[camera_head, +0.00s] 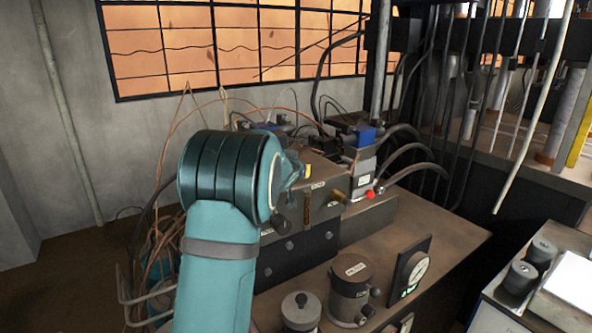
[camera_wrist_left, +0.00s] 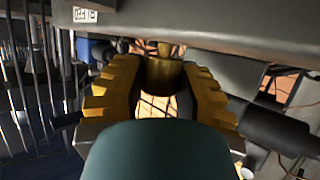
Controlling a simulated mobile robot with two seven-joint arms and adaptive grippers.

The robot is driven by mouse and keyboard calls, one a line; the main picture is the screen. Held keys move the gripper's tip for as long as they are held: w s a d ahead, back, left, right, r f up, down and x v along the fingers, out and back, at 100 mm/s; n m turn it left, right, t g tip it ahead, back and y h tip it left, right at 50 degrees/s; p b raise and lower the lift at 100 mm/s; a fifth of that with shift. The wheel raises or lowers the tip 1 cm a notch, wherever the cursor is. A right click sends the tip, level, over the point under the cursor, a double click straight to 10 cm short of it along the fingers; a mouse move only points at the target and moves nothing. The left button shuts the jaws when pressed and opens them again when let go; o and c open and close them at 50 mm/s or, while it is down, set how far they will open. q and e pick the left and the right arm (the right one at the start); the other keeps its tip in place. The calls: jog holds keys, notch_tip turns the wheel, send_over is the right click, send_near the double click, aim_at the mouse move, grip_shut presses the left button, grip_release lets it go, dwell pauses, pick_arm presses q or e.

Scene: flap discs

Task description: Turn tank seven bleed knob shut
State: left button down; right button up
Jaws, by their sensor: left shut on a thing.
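My left gripper (camera_wrist_left: 160,88) shows in the left wrist view with its two ridged yellow fingers on either side of a brass knob (camera_wrist_left: 161,72). It is shut on the knob, which sits under the edge of a grey block (camera_wrist_left: 220,28). A small label on the block is too small to read. No number seven can be read. My right gripper is not in view.
A red-tipped fitting (camera_head: 370,194) sits right of the block. A dark canister (camera_head: 350,288), a smaller canister (camera_head: 300,312) and a gauge (camera_head: 412,270) stand on the bench in front. Black hoses (camera_head: 405,150) curve behind. Bare bench top (camera_head: 440,235) lies at the right.

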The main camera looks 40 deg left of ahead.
pick_arm(q)
jog(key=c, duration=0.6)
grip_release()
jog(key=shift+v, duration=5.95)
jog(key=shift+a, duration=0.1)
